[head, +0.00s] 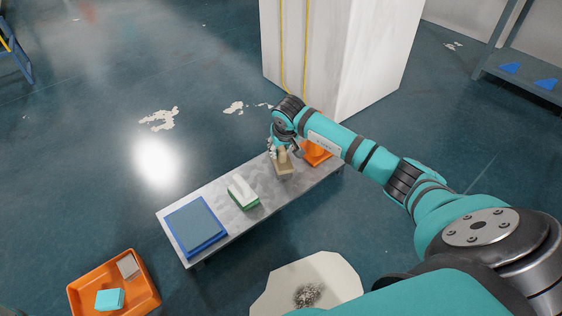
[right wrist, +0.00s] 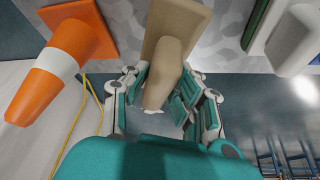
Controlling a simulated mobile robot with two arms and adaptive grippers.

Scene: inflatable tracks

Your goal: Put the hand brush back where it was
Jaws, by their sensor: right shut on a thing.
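The hand brush (head: 285,168) is tan, with a block-like base and a rounded handle. It is at the right part of the grey bench, between the green-and-white item and the orange cone. My right gripper (head: 280,151) is over it from above. In the right wrist view, the gripper (right wrist: 160,97) has its fingers on both sides of the handle of the brush (right wrist: 176,30) and is shut on it. I cannot tell whether the base rests on the bench or is just above it. My left gripper is not in view.
The bench (head: 220,210) also bears a blue flat stack (head: 195,226), a green-and-white item (head: 242,191) and an orange cone (head: 317,152). An orange crate (head: 145,297) stands on the floor at lower left. A white pillar (head: 335,50) rises behind the bench.

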